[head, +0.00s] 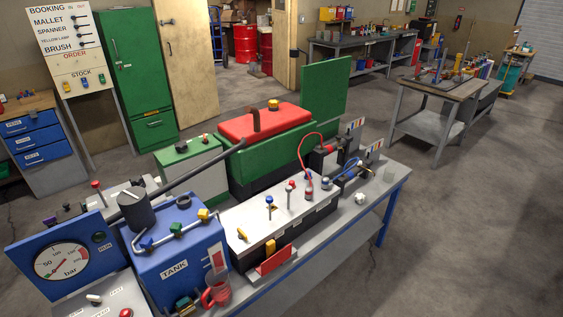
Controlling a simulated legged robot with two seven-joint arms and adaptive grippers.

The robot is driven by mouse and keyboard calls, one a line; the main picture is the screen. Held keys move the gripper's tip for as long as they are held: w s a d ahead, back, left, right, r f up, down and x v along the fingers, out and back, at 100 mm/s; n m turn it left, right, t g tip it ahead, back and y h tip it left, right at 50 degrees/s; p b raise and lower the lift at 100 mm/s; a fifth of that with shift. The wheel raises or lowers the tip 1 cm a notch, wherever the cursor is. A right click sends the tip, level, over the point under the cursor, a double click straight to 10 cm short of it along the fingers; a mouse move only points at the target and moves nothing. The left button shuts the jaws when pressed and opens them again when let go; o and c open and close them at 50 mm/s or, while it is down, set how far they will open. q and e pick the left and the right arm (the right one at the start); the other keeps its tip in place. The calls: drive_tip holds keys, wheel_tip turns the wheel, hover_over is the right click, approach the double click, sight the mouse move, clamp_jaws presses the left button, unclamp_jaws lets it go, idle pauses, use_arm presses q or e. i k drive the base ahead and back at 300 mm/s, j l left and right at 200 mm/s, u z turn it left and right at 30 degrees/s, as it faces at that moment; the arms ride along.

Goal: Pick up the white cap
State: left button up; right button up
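A small white rounded piece with dark marks (360,198) sits on the grey bench top (396,187), right of the black battery-like box; it looks like the white cap, but it is too small to be certain. Neither of my grippers shows in the head view.
Floor right of the bench is clear.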

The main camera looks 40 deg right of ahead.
sight(360, 198)
drive_tip(key=z, duration=1.95)
drive_tip(key=u, duration=1.5)
drive_tip(key=z, duration=1.5)
drive_tip(key=i+l, duration=0.2)
drive_tip(key=i, duration=0.3)
